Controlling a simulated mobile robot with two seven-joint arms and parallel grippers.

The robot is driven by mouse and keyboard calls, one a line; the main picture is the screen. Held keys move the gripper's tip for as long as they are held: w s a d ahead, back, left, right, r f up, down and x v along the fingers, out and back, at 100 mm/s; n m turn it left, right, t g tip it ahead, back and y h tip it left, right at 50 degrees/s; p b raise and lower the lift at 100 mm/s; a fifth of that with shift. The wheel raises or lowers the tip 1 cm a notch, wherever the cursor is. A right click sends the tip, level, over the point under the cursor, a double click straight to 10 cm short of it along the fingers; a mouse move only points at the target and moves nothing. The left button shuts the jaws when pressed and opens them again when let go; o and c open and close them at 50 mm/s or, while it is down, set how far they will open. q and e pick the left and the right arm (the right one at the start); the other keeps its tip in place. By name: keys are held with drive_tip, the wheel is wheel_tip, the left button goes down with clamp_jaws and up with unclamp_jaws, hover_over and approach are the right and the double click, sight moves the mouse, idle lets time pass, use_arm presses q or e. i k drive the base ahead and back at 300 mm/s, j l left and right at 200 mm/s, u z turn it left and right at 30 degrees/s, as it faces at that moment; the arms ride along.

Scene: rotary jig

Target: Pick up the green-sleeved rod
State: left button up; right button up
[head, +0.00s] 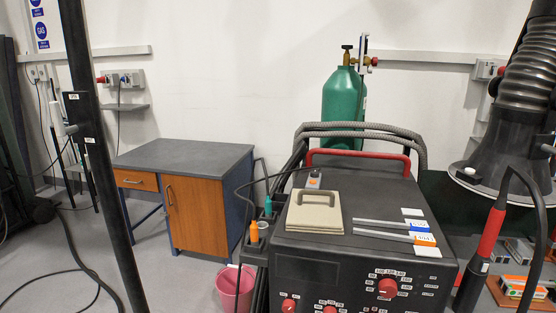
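No rod with a clearly green sleeve can be made out. A teal-green handled piece (268,206) stands upright in the dark side rack at the left of the black welding machine (365,275); its lower part is hidden, so I cannot tell if it is a rod. Two thin grey rods lie on the machine's top, an upper rod (380,222) and a lower rod (382,235). Their right ends reach small white, blue and orange pieces (424,239). Neither of my grippers is in view.
An orange-topped piece (253,232) stands in the side rack. A pink bucket (234,290) is on the floor. A green gas cylinder (343,105) stands behind. A red-handled torch (491,233) hangs at right.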

sight(550, 284)
drive_tip(key=l+z, duration=0.3)
drive_tip(key=z, duration=0.2)
drive_tip(key=i+l+z, duration=0.2)
drive_tip(key=z, duration=0.25)
drive_tip(key=i+l+z, duration=0.15)
drive_tip(key=l+z, duration=0.2)
drive_tip(key=z, duration=0.15)
